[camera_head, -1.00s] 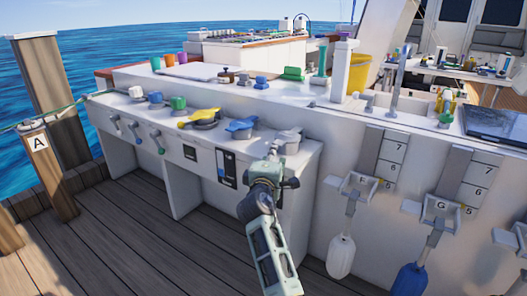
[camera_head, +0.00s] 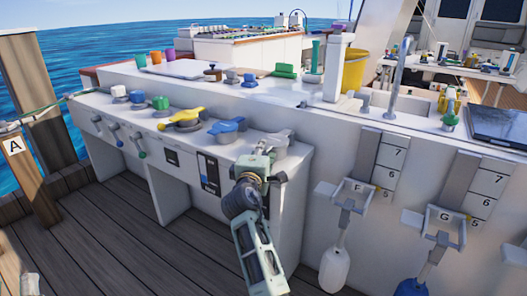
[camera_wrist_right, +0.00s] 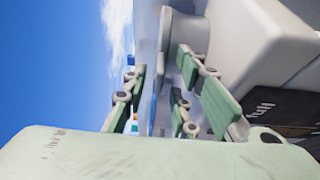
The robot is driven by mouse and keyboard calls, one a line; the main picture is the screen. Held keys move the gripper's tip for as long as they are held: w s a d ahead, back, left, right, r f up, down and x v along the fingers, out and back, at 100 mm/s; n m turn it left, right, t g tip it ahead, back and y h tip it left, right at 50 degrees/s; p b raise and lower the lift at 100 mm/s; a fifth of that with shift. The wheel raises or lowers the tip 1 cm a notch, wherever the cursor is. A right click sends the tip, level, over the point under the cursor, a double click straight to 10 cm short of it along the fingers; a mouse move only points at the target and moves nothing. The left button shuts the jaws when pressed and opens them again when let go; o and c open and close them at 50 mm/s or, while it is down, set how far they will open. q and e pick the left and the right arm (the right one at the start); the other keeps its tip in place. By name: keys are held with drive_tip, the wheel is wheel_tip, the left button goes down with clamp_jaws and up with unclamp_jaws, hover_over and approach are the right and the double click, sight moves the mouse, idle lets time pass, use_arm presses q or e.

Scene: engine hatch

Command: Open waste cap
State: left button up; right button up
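The caps sit in a row on the white console (camera_head: 175,145): a yellow one (camera_head: 182,118), a blue one (camera_head: 226,128) and a grey one (camera_head: 280,138) at the right end, which looks like the waste cap. My right gripper (camera_head: 268,158) is at the console's front edge, just in front of and below the grey cap; contact cannot be told. In the right wrist view its green-padded fingers (camera_wrist_right: 165,95) stand apart, with a grey surface beyond them. A pale piece at the bottom left corner (camera_head: 32,286) may be part of my left gripper; its fingers do not show clearly.
Levers (camera_head: 117,135) hang on the console front. A raised white ledge with small coloured items runs behind the caps. Hooked holders with a white fender (camera_head: 334,270) and a blue fender (camera_head: 415,288) hang at right. The wooden deck (camera_head: 120,245) in front is clear.

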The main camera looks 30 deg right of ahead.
clamp_jaws()
drive_tip(key=shift+r, duration=0.1)
idle(0.6)
